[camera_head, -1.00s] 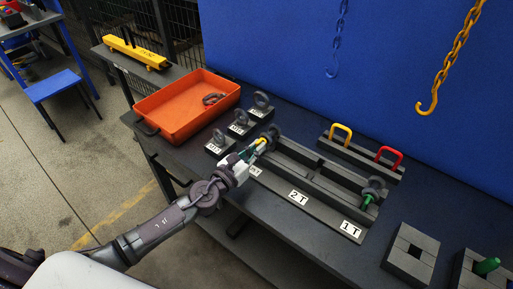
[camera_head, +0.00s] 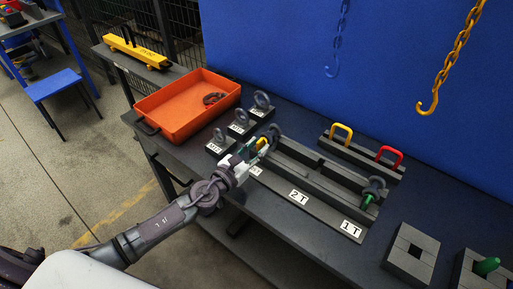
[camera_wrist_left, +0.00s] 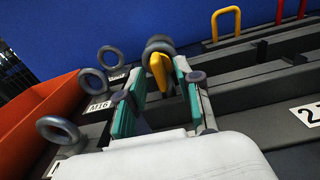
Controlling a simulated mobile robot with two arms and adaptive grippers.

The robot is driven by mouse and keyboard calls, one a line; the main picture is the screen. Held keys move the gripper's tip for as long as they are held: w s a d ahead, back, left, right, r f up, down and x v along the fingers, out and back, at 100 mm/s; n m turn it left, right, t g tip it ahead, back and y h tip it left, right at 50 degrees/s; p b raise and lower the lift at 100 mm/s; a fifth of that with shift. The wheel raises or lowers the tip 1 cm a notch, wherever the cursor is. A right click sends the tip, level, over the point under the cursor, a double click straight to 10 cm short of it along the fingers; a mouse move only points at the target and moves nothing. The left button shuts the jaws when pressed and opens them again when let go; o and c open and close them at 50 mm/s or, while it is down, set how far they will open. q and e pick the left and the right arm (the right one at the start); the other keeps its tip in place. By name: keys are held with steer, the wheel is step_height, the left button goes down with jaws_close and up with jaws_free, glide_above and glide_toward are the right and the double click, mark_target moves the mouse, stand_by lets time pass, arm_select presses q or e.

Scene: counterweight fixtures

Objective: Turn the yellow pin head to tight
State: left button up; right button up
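The yellow pin head (camera_wrist_left: 160,72) is a flat tab at a dark grey shackle (camera_wrist_left: 158,42) near the left end of the grey fixture; the yellow also shows in the head view (camera_head: 262,142). My left gripper (camera_head: 259,149) is at this pin. In the left wrist view its green-padded fingers (camera_wrist_left: 157,88) stand apart, one on each side of the yellow head, with a visible gap on the left. Contact on the right side is unclear. My right gripper is not in view.
An orange tray (camera_head: 182,128) stands at the left. Several grey eye bolts (camera_head: 239,117) on labelled blocks lie between it and the fixture. A green-pinned shackle (camera_head: 374,187) is at the fixture's right end. Yellow and red handles (camera_head: 389,155) stand behind. A yellow hook (camera_head: 428,105) hangs at right.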

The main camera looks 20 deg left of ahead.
arm_select(q)
steer(key=shift+s, duration=0.25)
steer(key=v, duration=1.1)
steer(key=shift+a, duration=0.1)
steer(key=shift+s, duration=0.3)
